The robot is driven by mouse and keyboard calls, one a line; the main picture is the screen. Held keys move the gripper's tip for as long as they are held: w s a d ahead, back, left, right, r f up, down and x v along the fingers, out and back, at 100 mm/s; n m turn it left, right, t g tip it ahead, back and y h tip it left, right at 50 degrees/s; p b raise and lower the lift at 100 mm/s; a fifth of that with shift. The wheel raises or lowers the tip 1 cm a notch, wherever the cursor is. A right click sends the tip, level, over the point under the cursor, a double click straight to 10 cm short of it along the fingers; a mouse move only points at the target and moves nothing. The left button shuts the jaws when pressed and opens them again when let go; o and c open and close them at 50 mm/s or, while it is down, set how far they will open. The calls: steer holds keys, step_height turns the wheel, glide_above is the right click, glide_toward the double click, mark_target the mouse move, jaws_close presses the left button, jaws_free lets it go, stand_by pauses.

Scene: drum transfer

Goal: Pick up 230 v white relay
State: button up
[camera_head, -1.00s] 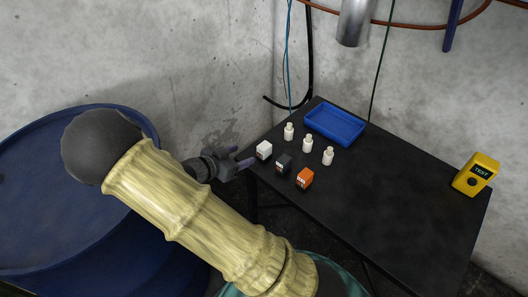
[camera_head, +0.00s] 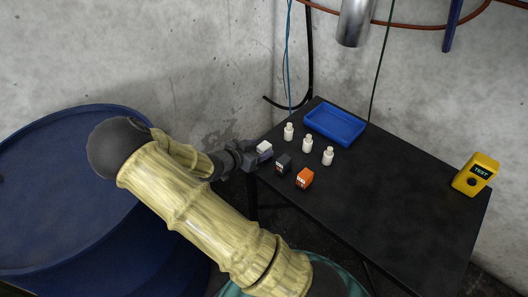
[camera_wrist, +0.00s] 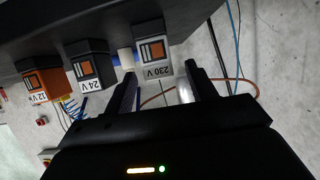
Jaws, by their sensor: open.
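The white relay (camera_head: 265,147) stands at the left edge of the black table, and my gripper (camera_head: 262,153) is right at it. In the wrist view the relay (camera_wrist: 157,68) carries a "230 V" label and lies between the tips of my two open fingers (camera_wrist: 163,84). I cannot tell whether either finger touches it. A dark relay (camera_head: 284,164) labelled "24 V" (camera_wrist: 91,68) and an orange relay (camera_head: 304,179) labelled "12 V" (camera_wrist: 43,83) stand beside it in a row.
Several small white bottles (camera_head: 308,143) stand just behind the relays. A blue tray (camera_head: 335,137) is at the table's back corner and a yellow tester (camera_head: 476,175) at its right edge. The black table (camera_head: 390,190) is clear in the middle. A blue drum (camera_head: 50,200) stands at left.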

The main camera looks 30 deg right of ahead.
steer(key=x, duration=0.3)
stand_by(0.5)
steer(key=c, duration=1.1)
